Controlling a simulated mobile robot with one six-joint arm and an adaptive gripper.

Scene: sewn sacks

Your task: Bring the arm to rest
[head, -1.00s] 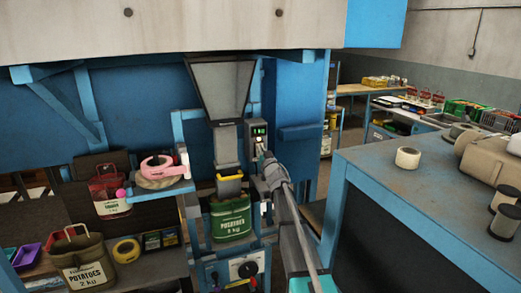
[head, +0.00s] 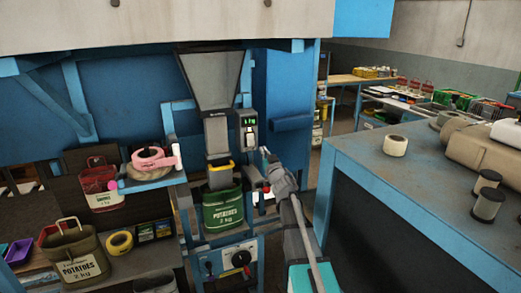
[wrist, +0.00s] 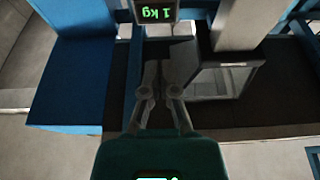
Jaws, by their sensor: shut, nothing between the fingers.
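My arm reaches up from the lower right of the head view. My gripper (head: 265,152) is shut and empty, held beside the weighing and filling station, just right of and below its small display box (head: 249,128). In the wrist view my gripper's fingers (wrist: 158,72) lie close together with nothing between them. The display (wrist: 156,11) shows upside down there and reads 1 kg in green. A green potatoes sack (head: 223,210) hangs under the filler spout (head: 219,172).
A blue-edged workbench (head: 400,190) stands close on the right, with a tape roll (head: 395,146) and spools. A pink tape dispenser (head: 153,160) sits on a shelf at left. An olive potatoes sack (head: 75,255) stands on the lower left bench.

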